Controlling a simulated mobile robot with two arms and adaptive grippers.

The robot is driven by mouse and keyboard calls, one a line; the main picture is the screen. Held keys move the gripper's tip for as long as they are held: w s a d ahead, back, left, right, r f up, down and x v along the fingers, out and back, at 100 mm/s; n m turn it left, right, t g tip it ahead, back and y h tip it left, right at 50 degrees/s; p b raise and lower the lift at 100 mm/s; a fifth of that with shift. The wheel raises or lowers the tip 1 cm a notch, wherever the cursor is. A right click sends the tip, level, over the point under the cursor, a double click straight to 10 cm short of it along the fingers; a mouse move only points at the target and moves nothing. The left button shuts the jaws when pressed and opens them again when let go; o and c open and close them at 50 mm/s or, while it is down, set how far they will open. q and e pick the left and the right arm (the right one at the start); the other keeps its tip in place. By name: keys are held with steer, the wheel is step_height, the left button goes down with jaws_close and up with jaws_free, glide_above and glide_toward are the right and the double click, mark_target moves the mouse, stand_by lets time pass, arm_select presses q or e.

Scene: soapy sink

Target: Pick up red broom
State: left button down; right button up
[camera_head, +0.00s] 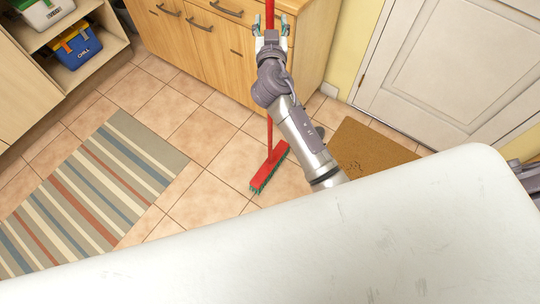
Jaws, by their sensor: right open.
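The red broom (270,168) stands upright on the tiled floor near the wooden cabinet. Its red head with green bristles rests on the tiles. Its thin red handle rises past my right arm and leaves the picture at the top. My right gripper (270,24) is open at the handle's upper part, with one finger showing on each side of it. I cannot tell whether the fingers touch the handle. My wrist and forearm hide the middle of the handle. My left gripper is not in view.
A wooden cabinet (200,55) stands behind the broom. A striped rug (105,190) lies at left and a brown doormat (365,152) at right before the white door (450,65). A shelf at upper left holds a blue bin (77,50) and a green-and-white bin (45,12).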

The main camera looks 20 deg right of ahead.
mark_target(270, 17)
steer(key=x, duration=0.3)
steer(key=shift+w+p, duration=0.3)
steer(key=shift+r, duration=0.1)
jaws_close()
steer(key=shift+r, duration=0.1)
